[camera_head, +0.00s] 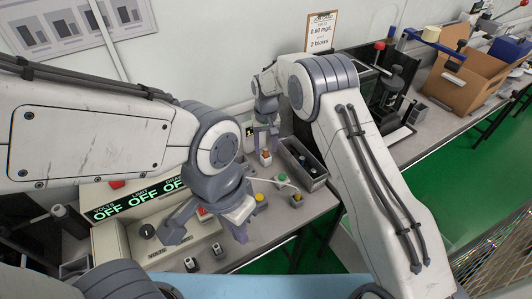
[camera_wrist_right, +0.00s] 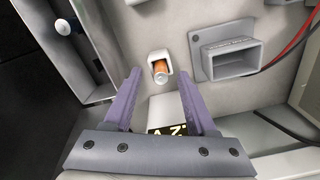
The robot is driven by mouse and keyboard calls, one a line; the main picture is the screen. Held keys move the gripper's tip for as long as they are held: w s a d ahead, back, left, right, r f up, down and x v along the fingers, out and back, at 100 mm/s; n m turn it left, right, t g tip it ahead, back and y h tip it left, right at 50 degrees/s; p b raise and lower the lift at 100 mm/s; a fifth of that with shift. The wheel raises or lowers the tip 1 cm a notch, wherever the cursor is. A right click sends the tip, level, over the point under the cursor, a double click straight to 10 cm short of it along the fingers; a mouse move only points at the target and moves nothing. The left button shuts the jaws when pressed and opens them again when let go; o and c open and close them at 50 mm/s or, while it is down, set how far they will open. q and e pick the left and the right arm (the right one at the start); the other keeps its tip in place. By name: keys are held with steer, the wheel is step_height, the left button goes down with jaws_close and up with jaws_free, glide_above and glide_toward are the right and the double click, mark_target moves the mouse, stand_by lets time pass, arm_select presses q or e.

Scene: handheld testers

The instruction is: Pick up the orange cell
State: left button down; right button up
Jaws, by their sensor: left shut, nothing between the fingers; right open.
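My left gripper (camera_head: 240,230) is shut and empty over the front of the bench, near the button panel.
A grey socket box (camera_wrist_right: 228,57) stands right of the cell, with red and black cables beyond. A long grey tray (camera_head: 302,163) lies right of the cell in the head view. A tester panel with green OFF displays (camera_head: 140,198) and a cardboard box (camera_head: 465,85) flank the arms.

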mark_target(267, 148)
steer(key=shift+f, duration=0.65)
jaws_close()
steer(key=shift+r, duration=0.15)
steer(key=shift+r, duration=0.25)
step_height(267, 148, up, 4)
steer(key=shift+d+f+b, duration=0.1)
steer(key=shift+f+b, duration=0.1)
steer(key=shift+b, duration=0.25)
steer(key=s+d+r+b, duration=0.1)
steer(key=s+d+r, duration=0.5)
steer(key=d, duration=0.3)
steer(key=shift+d+r+b, duration=0.35)
steer(key=shift+d, duration=0.05)
